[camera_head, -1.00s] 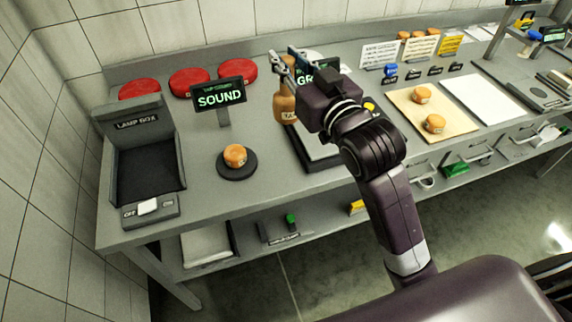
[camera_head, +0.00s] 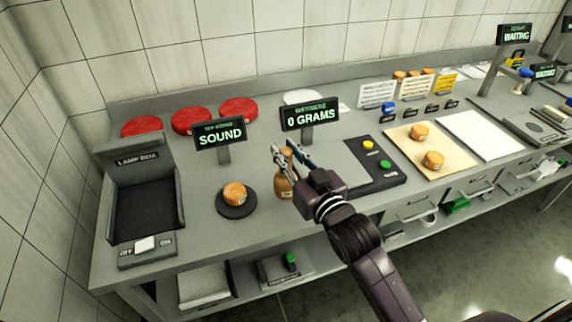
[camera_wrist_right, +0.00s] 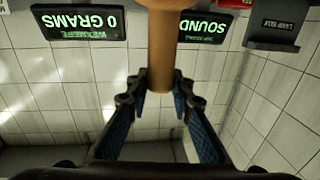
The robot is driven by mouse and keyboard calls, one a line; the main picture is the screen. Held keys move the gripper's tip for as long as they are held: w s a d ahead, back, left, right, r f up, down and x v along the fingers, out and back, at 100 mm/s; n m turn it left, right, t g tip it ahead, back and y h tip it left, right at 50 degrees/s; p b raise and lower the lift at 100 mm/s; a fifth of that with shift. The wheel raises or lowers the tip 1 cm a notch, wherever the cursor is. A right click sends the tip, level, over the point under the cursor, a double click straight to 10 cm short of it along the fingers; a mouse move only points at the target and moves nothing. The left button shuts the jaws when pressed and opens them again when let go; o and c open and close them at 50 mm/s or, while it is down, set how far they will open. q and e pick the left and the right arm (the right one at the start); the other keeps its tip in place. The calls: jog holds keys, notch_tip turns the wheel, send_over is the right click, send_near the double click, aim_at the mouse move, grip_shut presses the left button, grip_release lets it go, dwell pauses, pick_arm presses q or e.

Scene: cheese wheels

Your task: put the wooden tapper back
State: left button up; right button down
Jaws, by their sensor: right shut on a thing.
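The wooden tapper (camera_head: 285,188) is light brown with a wider lower end. My right gripper (camera_head: 285,152) is shut on its upper part and holds it roughly upright, just right of the round black pad (camera_head: 221,208) in the head view. I cannot tell whether its lower end touches the bench. In the right wrist view the tapper's handle (camera_wrist_right: 162,45) runs between the two blue-padded fingers (camera_wrist_right: 160,90). My left gripper is not in view.
A small cheese wheel (camera_head: 235,194) sits on the black pad, below the SOUND sign (camera_head: 220,133). The lamp box (camera_head: 140,190) stands left. The weigher sign (camera_head: 309,115) reads 0 GRAMS. A wooden board (camera_head: 407,140) with two cheese wheels lies right. Red wheels (camera_head: 190,121) line the back.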

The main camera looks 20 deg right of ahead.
jog(key=shift+f, duration=2.2)
jog(key=c, duration=1.7)
grip_release()
jog(key=shift+s+d+b, duration=0.35)
jog(key=shift+s+b, duration=0.05)
jog(key=shift+s, duration=1.6)
jog(key=shift+s+d+b, duration=0.35)
jog(key=shift+s+b, duration=0.1)
jog(key=shift+s, duration=1.5)
jog(key=shift+s+d+b, duration=0.35)
jog(key=shift+s+b, duration=0.05)
jog(key=shift+s, duration=1.6)
